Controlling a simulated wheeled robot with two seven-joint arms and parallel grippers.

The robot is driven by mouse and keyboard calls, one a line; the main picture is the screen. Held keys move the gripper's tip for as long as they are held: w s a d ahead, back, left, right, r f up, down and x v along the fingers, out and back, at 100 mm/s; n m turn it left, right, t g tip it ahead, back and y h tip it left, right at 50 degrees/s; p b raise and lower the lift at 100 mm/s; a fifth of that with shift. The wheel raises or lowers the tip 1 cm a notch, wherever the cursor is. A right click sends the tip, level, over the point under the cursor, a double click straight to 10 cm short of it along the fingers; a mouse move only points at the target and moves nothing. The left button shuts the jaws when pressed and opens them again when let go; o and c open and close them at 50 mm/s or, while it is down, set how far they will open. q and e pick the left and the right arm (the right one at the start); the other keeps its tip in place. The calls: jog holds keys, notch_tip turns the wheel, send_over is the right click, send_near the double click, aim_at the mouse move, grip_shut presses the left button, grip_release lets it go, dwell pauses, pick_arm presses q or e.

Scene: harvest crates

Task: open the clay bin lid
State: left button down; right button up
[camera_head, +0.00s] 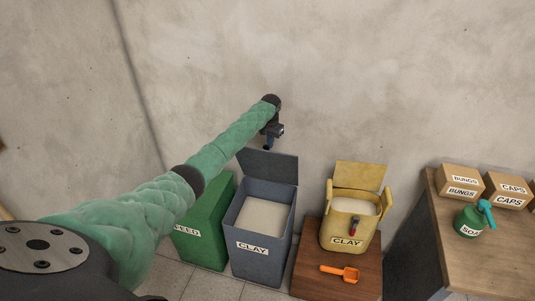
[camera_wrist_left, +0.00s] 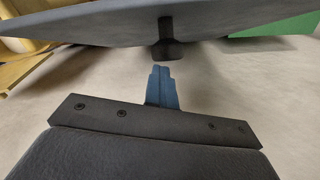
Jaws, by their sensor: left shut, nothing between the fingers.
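The grey clay bin (camera_head: 260,262) stands on the floor with a CLAY label and pale powder inside. Its lid (camera_head: 268,164) is open, standing up at the bin's back edge. My left gripper (camera_head: 267,147) is at the lid's top edge, by the wall. In the left wrist view its blue fingers (camera_wrist_left: 162,76) are closed together and hold nothing. They point at a dark knob (camera_wrist_left: 167,48) on the lid (camera_wrist_left: 100,27), with a small gap showing between. My right gripper is not in view.
A green bin (camera_head: 207,238) stands left of the clay bin. To the right, a yellow tub (camera_head: 338,235), also labelled CLAY and open, sits on a wooden stand (camera_head: 312,278) with an orange scoop (camera_head: 340,272). A bench (camera_head: 490,256) at far right holds boxes and a green sprayer (camera_head: 470,221).

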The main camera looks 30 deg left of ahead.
pick_arm(q)
jog(key=c, duration=1.9)
grip_release()
jog(key=shift+s+a+f, duration=0.15)
jog(key=shift+a+f, duration=0.25)
jog(key=shift+a, duration=0.3)
jog(key=o, duration=0.4)
jog(key=shift+s+a, duration=0.1)
jog(key=shift+a, duration=0.05)
jog(key=o, duration=0.4)
jog(key=shift+s+r, duration=0.15)
jog(key=shift+r, duration=0.05)
jog(key=r+b, duration=0.1)
jog(key=r, duration=0.4)
jog(key=r+b, duration=0.1)
jog(key=r, duration=0.2)
jog(key=shift+d+b, duration=0.3)
jog(key=shift+d, duration=0.1)
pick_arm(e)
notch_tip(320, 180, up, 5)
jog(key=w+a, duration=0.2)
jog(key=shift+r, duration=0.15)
pick_arm(q)
jog(key=shift+c, duration=0.4)
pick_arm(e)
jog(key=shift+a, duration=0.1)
